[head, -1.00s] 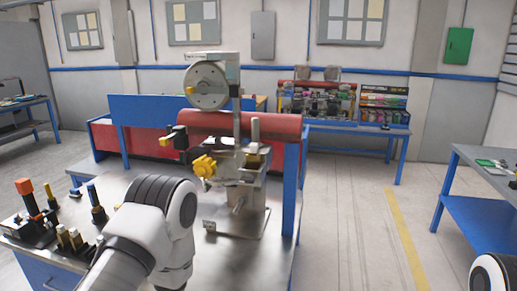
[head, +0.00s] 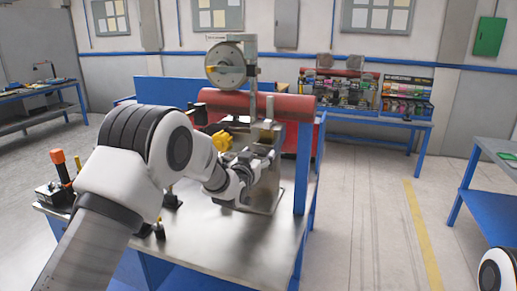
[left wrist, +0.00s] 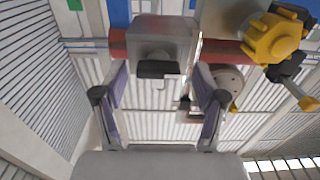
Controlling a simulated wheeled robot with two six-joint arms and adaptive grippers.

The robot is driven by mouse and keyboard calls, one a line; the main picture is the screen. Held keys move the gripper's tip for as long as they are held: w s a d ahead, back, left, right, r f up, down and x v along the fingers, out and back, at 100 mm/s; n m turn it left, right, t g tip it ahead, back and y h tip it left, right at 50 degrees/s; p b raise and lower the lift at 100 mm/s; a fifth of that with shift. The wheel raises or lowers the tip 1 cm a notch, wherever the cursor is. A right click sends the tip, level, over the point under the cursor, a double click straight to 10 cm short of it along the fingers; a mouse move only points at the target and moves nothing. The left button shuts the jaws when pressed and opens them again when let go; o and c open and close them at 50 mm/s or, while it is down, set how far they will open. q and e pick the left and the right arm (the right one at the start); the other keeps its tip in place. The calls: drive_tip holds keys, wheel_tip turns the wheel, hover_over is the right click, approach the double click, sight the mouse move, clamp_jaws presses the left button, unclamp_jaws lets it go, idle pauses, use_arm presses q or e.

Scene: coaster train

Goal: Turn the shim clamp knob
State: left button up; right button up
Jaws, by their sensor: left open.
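A metal fixture (head: 266,196) stands on the table. A yellow lobed knob (head: 221,140) sits on its left side; it also shows at the upper right in the left wrist view (left wrist: 270,38). I cannot tell if it is the shim clamp knob. My left gripper (head: 266,158) is at the fixture, right of and a little below the yellow knob in the head view. In the left wrist view its fingers (left wrist: 160,70) are apart, with a grey block (left wrist: 165,40) and a dark bar (left wrist: 157,69) showing between them. Contact is unclear. My right gripper is out of view.
A dial wheel (head: 226,64) stands above a red cylinder (head: 285,107) behind the fixture. A blue post (head: 302,168) rises at the table's right edge. An orange-topped tool (head: 59,162) stands at the left. The table's front right (head: 245,245) is bare.

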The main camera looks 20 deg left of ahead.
use_arm(q)
drive_tip(key=shift+w, duration=0.25)
drive_tip(key=shift+s+d+r, duration=0.1)
drive_tip(key=shift+s, duration=0.05)
drive_tip(key=shift+c, duration=1.3)
drive_tip(key=c, duration=0.9)
